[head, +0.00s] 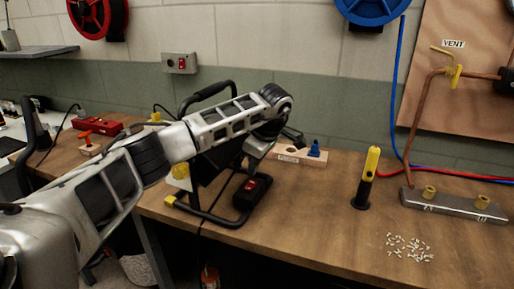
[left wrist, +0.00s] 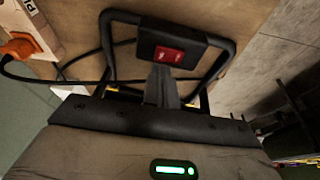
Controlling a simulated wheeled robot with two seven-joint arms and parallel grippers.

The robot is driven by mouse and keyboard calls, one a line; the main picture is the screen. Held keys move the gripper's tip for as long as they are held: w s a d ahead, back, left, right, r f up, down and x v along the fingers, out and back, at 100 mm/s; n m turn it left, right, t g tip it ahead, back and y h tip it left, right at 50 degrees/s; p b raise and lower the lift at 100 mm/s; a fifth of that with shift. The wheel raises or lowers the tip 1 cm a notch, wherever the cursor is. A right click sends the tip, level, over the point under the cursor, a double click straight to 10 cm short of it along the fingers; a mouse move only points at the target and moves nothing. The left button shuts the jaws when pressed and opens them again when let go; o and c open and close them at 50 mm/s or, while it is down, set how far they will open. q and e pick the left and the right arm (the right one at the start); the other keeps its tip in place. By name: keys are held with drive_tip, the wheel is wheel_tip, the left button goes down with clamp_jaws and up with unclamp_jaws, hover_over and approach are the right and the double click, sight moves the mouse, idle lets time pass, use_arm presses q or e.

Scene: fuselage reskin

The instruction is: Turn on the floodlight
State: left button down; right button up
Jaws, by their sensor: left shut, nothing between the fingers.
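The floodlight is a black tubular stand (head: 212,218) with a dark lamp head mostly hidden behind my left arm, and a yellow knob (head: 180,171) on its side. A black switch box with a red rocker switch (head: 250,184) sits low on the stand, and it also shows in the left wrist view (left wrist: 170,56). My left gripper (head: 254,163) is shut and empty, pointing down just above the switch box. In the left wrist view its fingers (left wrist: 165,72) overlap the lower edge of the box, so I cannot tell whether they touch. My right gripper is not in view.
A yellow-and-black torch-like tool (head: 367,178), scattered white bits (head: 408,247) and a metal manifold block (head: 453,204) are on the wooden bench to the right. A wooden block with a blue plug (head: 314,149) lies behind. A cable runs by the stand.

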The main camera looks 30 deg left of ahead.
sight(250, 186)
use_arm(q)
drive_tip(key=shift+f, duration=0.6)
drive_tip(key=shift+w+f, duration=0.15)
drive_tip(key=shift+f, duration=0.35)
drive_tip(key=shift+w+f, duration=0.1)
drive_tip(key=shift+f, duration=0.2)
drive_tip(key=shift+s+d+r+p, duration=0.1)
drive_tip(key=shift+s+r+p, duration=0.1)
drive_tip(key=shift+s+p, duration=0.65)
drive_tip(key=shift+w, duration=0.1)
